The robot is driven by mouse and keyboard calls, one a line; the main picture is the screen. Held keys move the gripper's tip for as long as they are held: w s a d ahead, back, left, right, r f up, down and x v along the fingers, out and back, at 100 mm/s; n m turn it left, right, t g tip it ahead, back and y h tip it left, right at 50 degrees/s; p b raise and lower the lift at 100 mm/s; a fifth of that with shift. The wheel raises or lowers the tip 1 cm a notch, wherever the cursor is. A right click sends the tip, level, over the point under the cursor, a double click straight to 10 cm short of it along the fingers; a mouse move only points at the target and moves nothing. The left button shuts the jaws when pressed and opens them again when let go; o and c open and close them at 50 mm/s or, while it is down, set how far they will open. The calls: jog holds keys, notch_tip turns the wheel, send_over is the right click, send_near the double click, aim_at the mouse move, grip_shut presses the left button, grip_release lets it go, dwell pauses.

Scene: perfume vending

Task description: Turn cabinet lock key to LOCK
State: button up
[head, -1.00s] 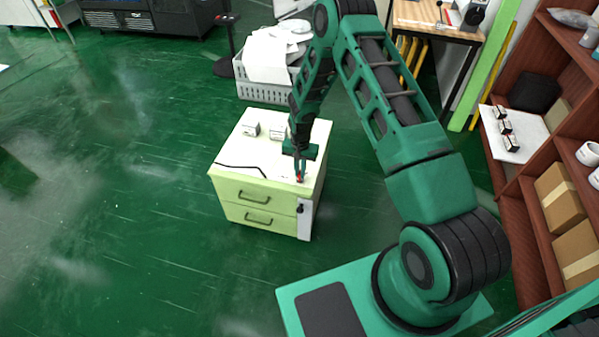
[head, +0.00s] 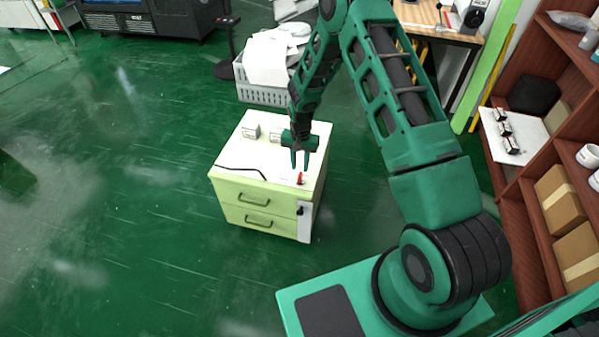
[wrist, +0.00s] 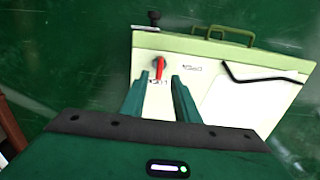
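The cabinet (head: 235,190) is a pale green two-drawer unit with a white top. A small red key (head: 299,178) is on its top near the front right corner. In the wrist view the red key (wrist: 159,66) has its handle pointing towards a small dark label (wrist: 157,82). Another label (wrist: 192,69) is to its right. Both labels are too small to read surely. My gripper (head: 300,161) is open and empty, pointing down just behind the key. In the wrist view its two fingertips (wrist: 161,78) are apart, with the key beyond them and untouched.
Small boxes (head: 251,131) stand towards the back of the cabinet top. A grey basket (head: 265,94) stands behind the cabinet. A brown shelf (head: 510,225) is at the right. Green floor at the left is open.

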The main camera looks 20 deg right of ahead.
notch_tip(320, 180, up, 5)
jog(key=shift+r, duration=0.15)
dwell(0.5)
notch_tip(320, 180, up, 14)
send_over(301, 174)
jog(key=s+d, duration=0.5)
jog(key=d, duration=0.2)
jog(key=s+d+r+h, duration=0.1)
jog(key=s+d+r, duration=0.6)
jog(key=s+r, duration=0.9)
jog(key=s, duration=0.8)
jog(key=s+r+y, duration=0.1)
jog(key=s+r, duration=0.4)
jog(key=s, duration=0.8)
jog(key=shift+d+r+n, duration=0.15)
jog(key=shift+r+n, duration=0.1)
jog(key=shift+n, duration=0.05)
jog(key=shift+s, duration=0.1)
